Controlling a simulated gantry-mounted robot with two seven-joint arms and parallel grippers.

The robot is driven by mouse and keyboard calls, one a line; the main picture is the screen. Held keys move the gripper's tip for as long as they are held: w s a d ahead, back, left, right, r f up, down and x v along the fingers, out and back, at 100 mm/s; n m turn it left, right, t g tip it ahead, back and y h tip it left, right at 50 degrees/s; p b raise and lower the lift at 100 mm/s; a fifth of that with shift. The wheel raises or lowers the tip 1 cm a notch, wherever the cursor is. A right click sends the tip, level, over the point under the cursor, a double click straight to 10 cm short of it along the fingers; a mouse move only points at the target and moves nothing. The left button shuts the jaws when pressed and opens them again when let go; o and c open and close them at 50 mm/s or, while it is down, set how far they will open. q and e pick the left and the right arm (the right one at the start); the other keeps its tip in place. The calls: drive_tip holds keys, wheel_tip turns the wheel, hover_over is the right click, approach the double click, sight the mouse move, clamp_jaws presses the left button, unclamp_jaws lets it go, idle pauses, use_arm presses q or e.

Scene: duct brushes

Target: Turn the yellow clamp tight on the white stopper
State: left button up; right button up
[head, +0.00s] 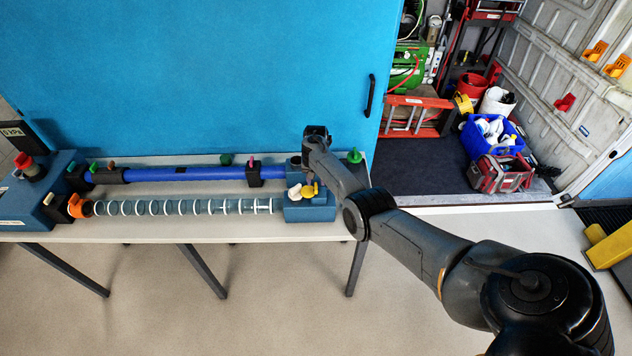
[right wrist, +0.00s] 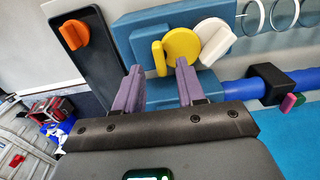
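The yellow clamp (head: 309,190) sits on the blue-grey block at the right end of the clear ringed duct. In the right wrist view the clamp (right wrist: 182,46) is a round yellow disc with a raised tab on one side. The white stopper (head: 294,193) is right beside it; it also shows in the wrist view (right wrist: 214,40), partly behind the disc. My right gripper (right wrist: 159,68) is open. Its two purple fingertips lie on either side of the yellow tab, with gaps visible. In the head view my wrist hides the fingers. My left gripper is out of view.
A blue pipe (head: 190,174) runs behind the clear duct (head: 190,207) on the table (head: 200,231). A dark tray with an orange handle (right wrist: 75,35) lies beside the block. A blue panel (head: 200,70) stands behind. A green knob (head: 354,156) is near my wrist.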

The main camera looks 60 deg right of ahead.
sight(316, 186)
wheel_tip(316, 186, up, 8)
drive_tip(key=shift+p, duration=0.4)
idle(0.3)
